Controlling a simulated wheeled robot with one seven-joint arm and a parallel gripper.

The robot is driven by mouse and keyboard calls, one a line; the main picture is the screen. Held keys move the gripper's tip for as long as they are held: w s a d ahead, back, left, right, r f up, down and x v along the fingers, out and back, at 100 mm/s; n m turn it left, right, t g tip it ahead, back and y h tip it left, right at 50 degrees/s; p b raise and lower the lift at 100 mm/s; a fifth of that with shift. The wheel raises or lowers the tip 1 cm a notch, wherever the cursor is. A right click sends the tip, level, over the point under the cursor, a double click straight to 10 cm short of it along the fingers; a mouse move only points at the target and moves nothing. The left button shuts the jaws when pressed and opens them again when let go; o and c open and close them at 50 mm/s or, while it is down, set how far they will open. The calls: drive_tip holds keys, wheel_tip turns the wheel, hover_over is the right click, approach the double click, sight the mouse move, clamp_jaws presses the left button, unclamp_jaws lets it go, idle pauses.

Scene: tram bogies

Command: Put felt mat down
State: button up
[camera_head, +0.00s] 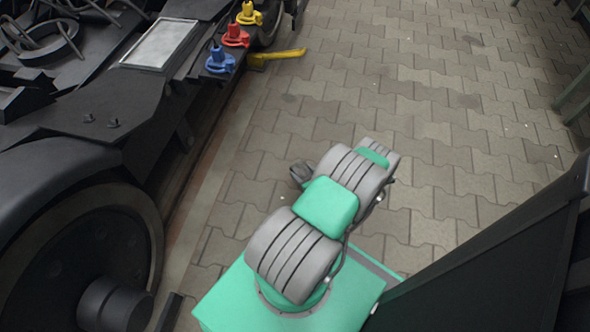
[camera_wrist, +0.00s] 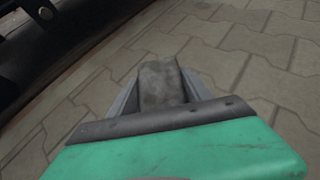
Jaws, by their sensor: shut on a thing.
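The felt mat (camera_wrist: 161,84) is a dark grey, soft-looking piece in the wrist view, between the two fingers of my gripper (camera_wrist: 163,82). My gripper is shut on it. Paving lies below and around it in the wrist view. I cannot tell how high the mat is above the ground. In the head view, my gripper (camera_head: 300,172) shows only as a small dark part to the left of my arm, and most of it is hidden.
The black bogie (camera_head: 90,110) with a large wheel (camera_head: 75,260) stands on the left. On its edge are blue (camera_head: 220,60), red (camera_head: 235,36) and yellow (camera_head: 249,14) fittings and a yellow lever (camera_head: 283,54). A dark panel (camera_head: 490,260) stands at the right. Paving (camera_head: 430,110) between is clear.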

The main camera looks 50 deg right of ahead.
drive_tip(key=w+d+f+b, duration=0.2)
drive_tip(key=w+f, duration=0.1)
drive_tip(key=w+d+f+b, duration=0.2)
drive_tip(key=w+d+f, duration=0.1)
drive_tip(key=w+d+f+b, duration=0.2)
drive_tip(key=w, duration=0.1)
drive_tip(key=shift+w+d+f+b, duration=0.15)
drive_tip(key=shift+d+f+b, duration=0.05)
drive_tip(key=shift+f+b, duration=0.2)
drive_tip(key=shift+w+d+f+b, duration=0.1)
drive_tip(key=shift+f+b, duration=0.35)
drive_tip(key=shift+f, duration=0.5)
drive_tip(key=shift+w+d+f+b, duration=0.1)
drive_tip(key=shift+f+b, duration=0.3)
drive_tip(key=shift+f, duration=0.5)
drive_tip(key=o, duration=1.5)
